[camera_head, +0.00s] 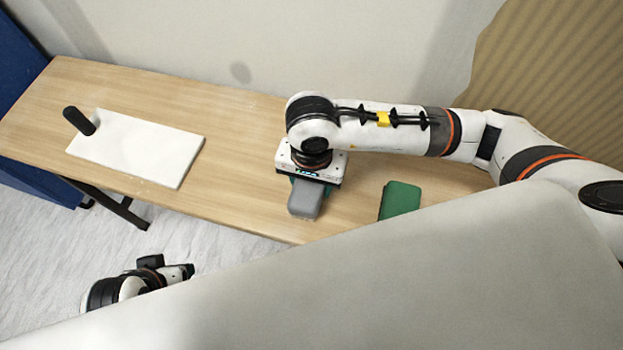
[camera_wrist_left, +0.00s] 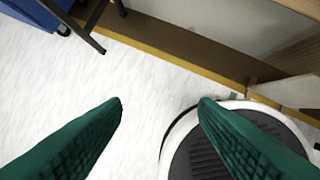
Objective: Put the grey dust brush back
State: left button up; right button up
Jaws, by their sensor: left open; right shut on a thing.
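The grey dust brush (camera_head: 305,199) is in the middle of the head view, at the near edge of the wooden table. My right gripper (camera_head: 314,178) points down over the table and is shut on the brush, hiding part of it. I cannot tell whether the brush touches the tabletop. My left gripper (camera_head: 178,273) hangs low in front of the table, away from the brush.
A white slab (camera_head: 140,150) and an upright black cylinder (camera_head: 79,121) are on the left of the wooden table (camera_head: 235,125). A green block (camera_head: 400,200) lies right of the brush. The table between slab and brush is clear. A wall stands behind.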

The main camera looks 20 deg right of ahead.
jog(key=o, duration=1)
jog(key=shift+r+p, duration=0.2)
jog(key=shift+p, duration=0.4)
jog(key=shift+r, duration=0.35)
notch_tip(320, 180, up, 2)
jog(key=shift+r+p, duration=0.1)
jog(key=shift+p, duration=0.3)
notch_tip(320, 180, up, 8)
jog(key=shift+s+a+f+p, duration=0.1)
jog(key=shift+p, duration=0.55)
jog(key=shift+r, duration=0.55)
pick_arm(q)
jog(key=shift+g, duration=0.5)
jog(key=x, duration=0.4)
jog(key=shift+s+f, duration=0.25)
jog(key=shift+s, duration=0.1)
